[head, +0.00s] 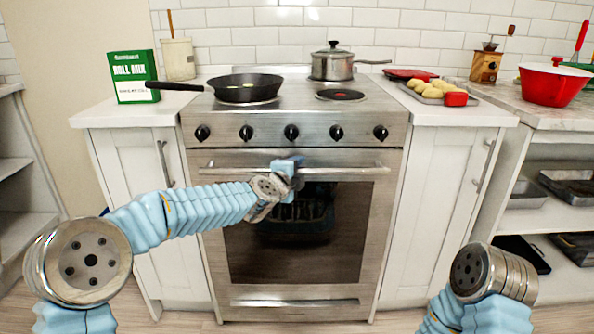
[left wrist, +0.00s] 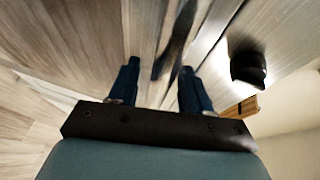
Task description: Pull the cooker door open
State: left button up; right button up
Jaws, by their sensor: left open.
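The cooker door (head: 255,255) is a steel front with a dark glass window, and it looks closed. Its long horizontal steel handle (head: 350,170) runs across the top of the door, below the knobs. My left gripper (head: 291,170) is at the middle of this handle. In the left wrist view, the two dark blue fingers of my left gripper (left wrist: 158,82) are apart, and a dark bar, seemingly the handle (left wrist: 177,40), shows between and beyond them. I cannot tell whether either finger touches it. My right gripper is out of view; only part of my right arm shows.
The stove top holds a black frying pan (head: 245,88) and a steel pot (head: 333,65). A row of black knobs (head: 291,132) sits above the handle. White cabinets (head: 440,210) flank the cooker on both sides. Wooden floor (head: 400,321) shows in front.

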pick_arm(q)
grip_shut()
dwell(0.3)
